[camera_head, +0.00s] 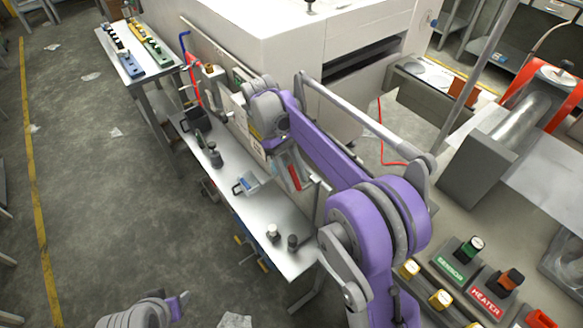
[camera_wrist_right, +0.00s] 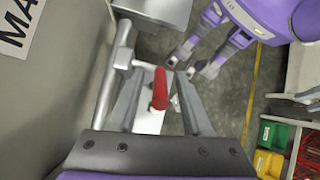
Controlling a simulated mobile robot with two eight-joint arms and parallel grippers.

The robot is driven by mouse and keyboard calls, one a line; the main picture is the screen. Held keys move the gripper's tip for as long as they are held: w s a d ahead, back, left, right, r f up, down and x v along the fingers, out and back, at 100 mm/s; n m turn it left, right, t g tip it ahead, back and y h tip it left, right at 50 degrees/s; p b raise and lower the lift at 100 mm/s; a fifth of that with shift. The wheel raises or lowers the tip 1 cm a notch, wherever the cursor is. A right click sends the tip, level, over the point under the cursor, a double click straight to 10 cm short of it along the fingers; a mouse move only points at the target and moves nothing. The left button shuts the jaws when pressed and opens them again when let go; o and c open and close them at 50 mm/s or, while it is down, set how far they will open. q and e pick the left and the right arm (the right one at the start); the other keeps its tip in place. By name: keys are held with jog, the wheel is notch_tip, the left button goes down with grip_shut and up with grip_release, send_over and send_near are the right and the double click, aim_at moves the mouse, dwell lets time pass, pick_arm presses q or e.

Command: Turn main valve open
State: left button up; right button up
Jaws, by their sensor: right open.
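A red valve handle (camera_wrist_right: 160,88) shows in the right wrist view beside a grey pipe (camera_wrist_right: 124,45). My right gripper (camera_wrist_right: 161,76) is open, with its two fingers on either side of the red handle. I cannot tell whether either finger touches it. In the head view the right gripper (camera_head: 290,172) points down over the side of the machine, and the red handle (camera_head: 294,177) shows between its fingers. My left gripper (camera_wrist_right: 197,62) shows at the top of the right wrist view, with its fingers apart and empty. The label on the panel (camera_wrist_right: 15,25) is cut off.
A narrow metal bench (camera_head: 240,208) with small parts runs below the machine (camera_head: 270,50). A second table (camera_head: 125,55) stands at the back left. The floor at left is mostly clear.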

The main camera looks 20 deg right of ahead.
pick_arm(q)
jog(key=shift+s+f+b, duration=0.1)
jog(key=shift+f+b, duration=0.35)
jog(key=shift+f, duration=0.1)
pick_arm(e)
jog(key=v, duration=1)
jog(key=shift+w+r, duration=0.2)
jog(key=shift+a, duration=0.1)
